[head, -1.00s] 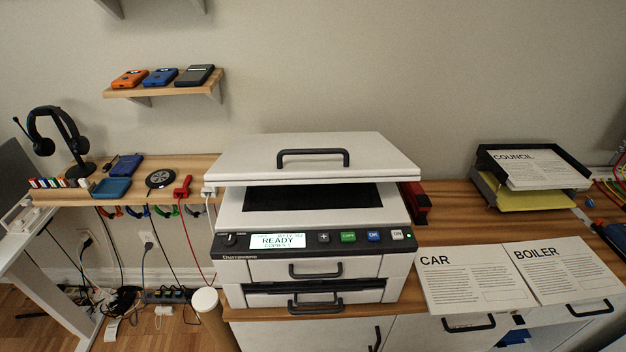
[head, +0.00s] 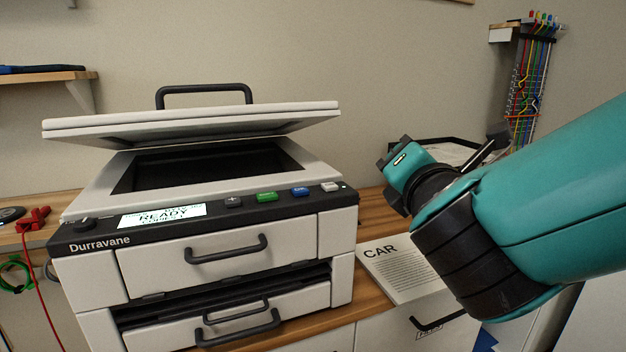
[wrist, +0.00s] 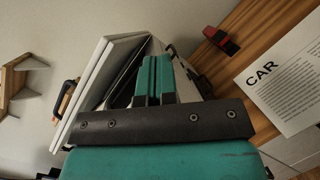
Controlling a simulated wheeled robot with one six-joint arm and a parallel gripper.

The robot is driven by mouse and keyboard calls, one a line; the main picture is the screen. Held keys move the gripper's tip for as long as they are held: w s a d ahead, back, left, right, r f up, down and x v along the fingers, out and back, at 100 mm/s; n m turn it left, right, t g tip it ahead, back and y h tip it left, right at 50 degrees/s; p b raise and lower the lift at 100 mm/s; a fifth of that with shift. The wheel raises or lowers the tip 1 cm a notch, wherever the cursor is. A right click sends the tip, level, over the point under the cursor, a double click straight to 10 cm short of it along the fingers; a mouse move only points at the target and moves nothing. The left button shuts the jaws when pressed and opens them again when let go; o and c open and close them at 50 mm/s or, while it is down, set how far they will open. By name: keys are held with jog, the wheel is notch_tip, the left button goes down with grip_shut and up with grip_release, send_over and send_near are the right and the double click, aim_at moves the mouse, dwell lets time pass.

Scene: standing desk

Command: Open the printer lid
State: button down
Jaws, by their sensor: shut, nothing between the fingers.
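The white printer (head: 215,240) stands on the wooden desk, its screen reading READY. Its lid (head: 200,122) is tilted up partway, with the dark scanner glass (head: 210,165) showing beneath. A black handle (head: 205,92) stands on the lid's top. In the wrist view the lid (wrist: 92,85) appears edge-on at the left, its handle (wrist: 65,97) on the outer face. My gripper (wrist: 155,66) has its teal fingers together and empty, pointing toward the printer. In the head view my arm reaches in from the right, apart from the printer; the fingertips are hard to make out there.
A CAR sheet (head: 405,268) lies on the desk right of the printer, partly behind my arm. A paper tray (head: 450,150) stands behind my arm. A red stapler (wrist: 221,40) shows in the wrist view. A wall shelf (head: 45,76) is at the left.

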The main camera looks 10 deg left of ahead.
aim_at(311, 109)
jog(key=s+a+f+n+y+b, duration=0.2)
jog(key=s+a+n+y+b, duration=0.2)
jog(key=a+n+y, duration=0.55)
jog(key=w+a+r+p, duration=0.1)
jog(key=w+p, duration=0.1)
jog(key=w+a+r+n+h+p, duration=0.1)
jog(key=w+r+p, duration=0.1)
jog(key=w+p, duration=0.1)
jog(key=w+a+r+n+h+p, duration=0.1)
jog(key=w+p, duration=0.1)
jog(key=p, duration=0.1)
jog(key=shift+w+a+r+t+h, duration=0.15)
jog(key=shift+r+t+h, duration=0.1)
jog(key=shift+t, duration=0.15)
jog(key=shift+w+a+r+p, duration=0.1)
jog(key=shift+w+r+p, duration=0.1)
jog(key=shift+r+p, duration=0.3)
jog(key=shift+w+a+r+p, duration=0.15)
jog(key=shift+r+p, duration=0.1)
jog(key=shift+r, duration=0.35)
jog(key=shift+w+a+r, duration=0.1)
jog(key=shift+w+r, duration=0.1)
jog(key=shift+r, duration=0.15)
